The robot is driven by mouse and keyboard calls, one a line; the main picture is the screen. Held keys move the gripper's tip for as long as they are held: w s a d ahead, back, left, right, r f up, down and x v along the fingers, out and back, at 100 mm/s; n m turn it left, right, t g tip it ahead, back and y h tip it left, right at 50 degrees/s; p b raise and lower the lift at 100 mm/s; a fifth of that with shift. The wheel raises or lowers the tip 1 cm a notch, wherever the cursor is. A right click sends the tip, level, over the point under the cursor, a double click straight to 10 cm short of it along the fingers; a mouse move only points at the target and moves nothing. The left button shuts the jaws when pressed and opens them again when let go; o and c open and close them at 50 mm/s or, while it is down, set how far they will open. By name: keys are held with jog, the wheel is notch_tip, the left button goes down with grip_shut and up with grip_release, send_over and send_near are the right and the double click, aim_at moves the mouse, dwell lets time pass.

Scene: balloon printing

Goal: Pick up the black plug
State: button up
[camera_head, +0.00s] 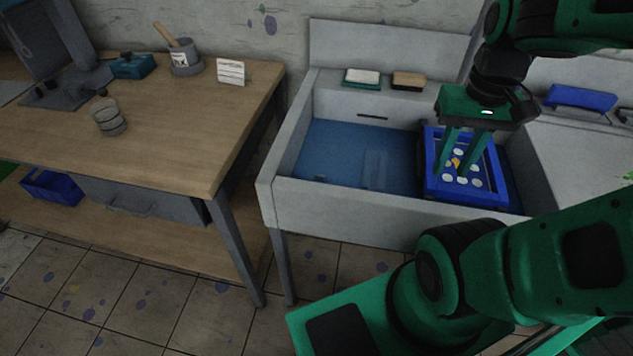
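I cannot clearly make out a black plug in this view. My gripper (457,168) points down over a blue crate (432,188) in the right part of the sink. Its two green fingers are apart, and nothing is visibly held between them. The fingertips reach down to about the crate's opening; whether they touch anything inside cannot be told. White round pieces (475,183) and a small yellow-orange piece (456,162) show in the crate. My fingers hide part of the crate's inside.
The grey sink (340,207) holds blue water (335,150) left of the crate. A sponge (408,80) and a white-and-green block (362,77) lie on its back ledge. A wooden table (170,130) at left bears a jar (109,118), an ink pot (184,60) and a card (231,72).

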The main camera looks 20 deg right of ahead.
jog(key=w+n, duration=0.3)
jog(key=w, duration=0.2)
jog(key=n, duration=1.6)
send_over(320, 180)
jog(key=a, duration=0.2)
notch_tip(320, 180, down, 12)
jog(key=f, duration=1)
jog(key=shift+w+f, duration=0.15)
jog(key=shift+w, duration=0.15)
grip_shut()
